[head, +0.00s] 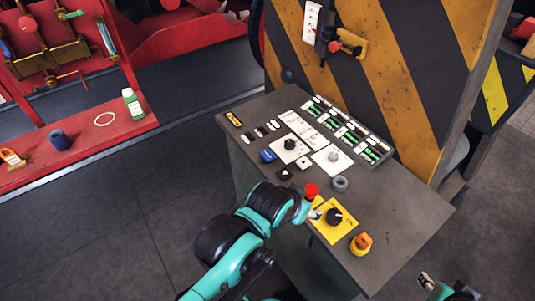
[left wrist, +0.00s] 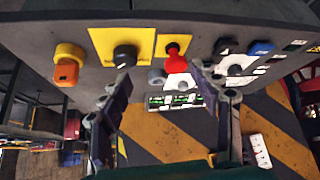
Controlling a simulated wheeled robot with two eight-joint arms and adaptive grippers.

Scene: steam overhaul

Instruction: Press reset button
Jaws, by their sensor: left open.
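The control desk (head: 395,215) has a sloping top with several buttons and knobs. No label that I can read says reset. A blue button (head: 267,156) sits at its left side and also shows in the left wrist view (left wrist: 260,47). A red mushroom button (head: 311,191) stands near my left gripper; in the left wrist view it shows (left wrist: 176,62) between the fingers. My left gripper (left wrist: 162,75) is open and empty, over the desk's near edge. Its hand partly hides the red button's yellow plate in the head view.
A black knob (head: 333,215) on a yellow plate, an orange knob (head: 361,243) and a grey ring (head: 340,184) lie close around the red button. A striped panel (head: 380,70) rises behind.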

